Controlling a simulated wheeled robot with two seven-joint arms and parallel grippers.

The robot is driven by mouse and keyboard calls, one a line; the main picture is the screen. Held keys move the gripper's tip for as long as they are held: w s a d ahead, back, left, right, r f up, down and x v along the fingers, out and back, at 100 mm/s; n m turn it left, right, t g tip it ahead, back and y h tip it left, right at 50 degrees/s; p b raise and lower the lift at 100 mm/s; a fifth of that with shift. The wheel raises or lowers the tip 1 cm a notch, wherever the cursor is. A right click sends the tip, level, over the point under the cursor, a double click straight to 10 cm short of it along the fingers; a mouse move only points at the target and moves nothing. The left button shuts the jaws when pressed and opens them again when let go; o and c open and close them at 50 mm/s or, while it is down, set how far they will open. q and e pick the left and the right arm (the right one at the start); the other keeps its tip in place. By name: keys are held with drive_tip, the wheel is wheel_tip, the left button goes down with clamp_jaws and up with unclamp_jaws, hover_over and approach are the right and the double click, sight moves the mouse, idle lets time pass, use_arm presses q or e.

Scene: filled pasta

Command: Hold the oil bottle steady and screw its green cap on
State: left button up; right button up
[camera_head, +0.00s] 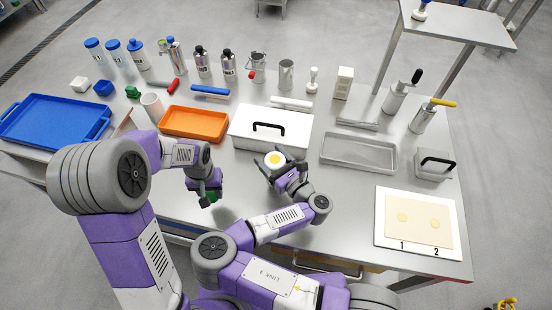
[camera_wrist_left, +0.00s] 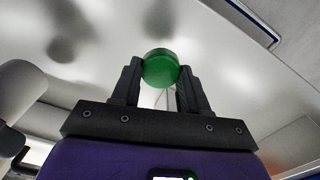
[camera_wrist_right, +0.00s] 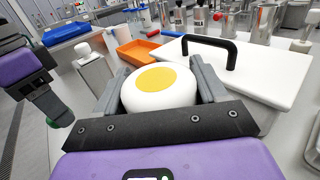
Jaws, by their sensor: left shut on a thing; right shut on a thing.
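My left gripper (camera_head: 211,192) points down over the front of the table and is shut on the round green cap (camera_wrist_left: 161,67), which sits between its fingertips. The cap also shows at the far left of the right wrist view (camera_wrist_right: 63,119). My right gripper (camera_head: 275,164) is shut around a round white body with a yellow disc on top (camera_wrist_right: 159,88), which I take for the oil bottle (camera_head: 274,160). It looks upright, and its lower part is hidden. The cap is apart from the bottle, to its left and nearer me.
Behind the bottle stands a white box with a black handle (camera_head: 270,128). An orange tray (camera_head: 193,123) and a blue tray (camera_head: 55,123) lie to the left. A grey metal tray (camera_head: 358,152) and a white board (camera_head: 419,225) lie to the right. Bottles line the back.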

idle(0.3)
use_arm(q)
drive_tip(key=w+d+r+n, duration=0.3)
drive_tip(key=w+d+r, duration=0.3)
drive_tip(key=d+r, duration=0.25)
wheel_tip(320, 180, up, 9)
drive_tip(key=n, duration=0.4)
hover_over(274, 159)
drive_tip(key=shift+w+m, duration=0.1)
drive_tip(key=shift+m, duration=0.2)
drive_tip(key=shift+f, duration=0.1)
drive_tip(key=shift+f, duration=2)
drive_tip(key=shift+f, duration=0.85)
drive_tip(key=shift+f, duration=0.6)
